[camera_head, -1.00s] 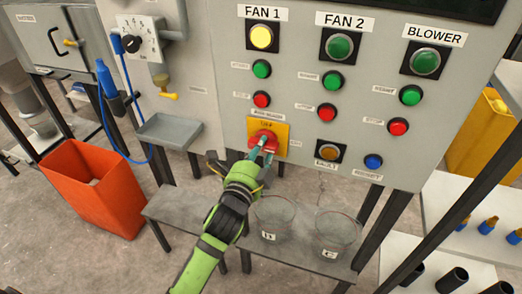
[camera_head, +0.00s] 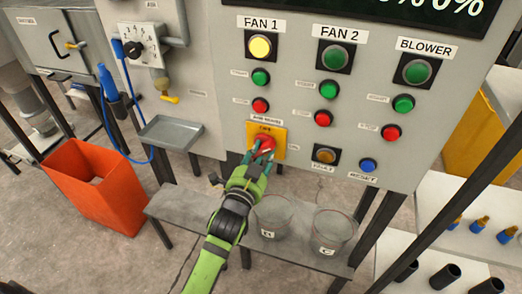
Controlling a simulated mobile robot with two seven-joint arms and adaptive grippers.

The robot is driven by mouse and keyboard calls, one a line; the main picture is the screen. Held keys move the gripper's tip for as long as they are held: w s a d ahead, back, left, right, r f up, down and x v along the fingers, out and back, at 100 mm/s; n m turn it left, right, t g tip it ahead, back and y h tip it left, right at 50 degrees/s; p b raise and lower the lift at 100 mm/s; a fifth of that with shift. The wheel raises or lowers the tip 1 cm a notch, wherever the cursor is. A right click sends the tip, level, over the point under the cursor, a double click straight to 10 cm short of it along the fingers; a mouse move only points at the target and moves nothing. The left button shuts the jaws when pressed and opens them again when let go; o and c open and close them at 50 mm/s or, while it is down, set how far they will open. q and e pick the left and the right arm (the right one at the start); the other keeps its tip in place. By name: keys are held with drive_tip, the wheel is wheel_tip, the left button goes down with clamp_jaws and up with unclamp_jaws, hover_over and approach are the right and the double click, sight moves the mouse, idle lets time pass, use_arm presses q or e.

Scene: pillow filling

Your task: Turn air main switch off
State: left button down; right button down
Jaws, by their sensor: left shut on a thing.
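The air main switch is a red rotary knob (camera_head: 264,142) on a yellow plate (camera_head: 280,132), low on the grey control panel (camera_head: 222,110). My left gripper (camera_head: 262,154) reaches up to it from below and is shut on the red knob. The fingers hide the knob's lower part, and the small lettering on the plate is hard to read. My right gripper is not in view.
Lit yellow FAN 1 lamp (camera_head: 260,47), green and red buttons, a fault lamp (camera_head: 325,155) and a blue reset button (camera_head: 368,165) are nearby. Two clear beakers, D (camera_head: 272,216) and C (camera_head: 333,230), stand on the shelf below. An orange bin (camera_head: 95,185) stands left.

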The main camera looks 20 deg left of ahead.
use_arm(q)
drive_tip(key=n+p, duration=0.1)
drive_tip(key=n, duration=0.2)
drive_tip(key=n+p, duration=0.1)
drive_tip(key=n, duration=0.1)
drive_tip(key=shift+d+r+n, duration=0.1)
drive_tip(key=shift+r+n, duration=0.1)
drive_tip(key=shift+n, duration=0.2)
drive_tip(key=shift+n+p, duration=1.05)
drive_tip(key=shift+n, duration=0.85)
drive_tip(key=c, duration=0.9)
unclamp_jaws()
drive_tip(key=shift+s, duration=0.2)
drive_tip(key=s, duration=1.1)
drive_tip(key=shift+s+a, duration=0.2)
drive_tip(key=shift+s, duration=0.1)
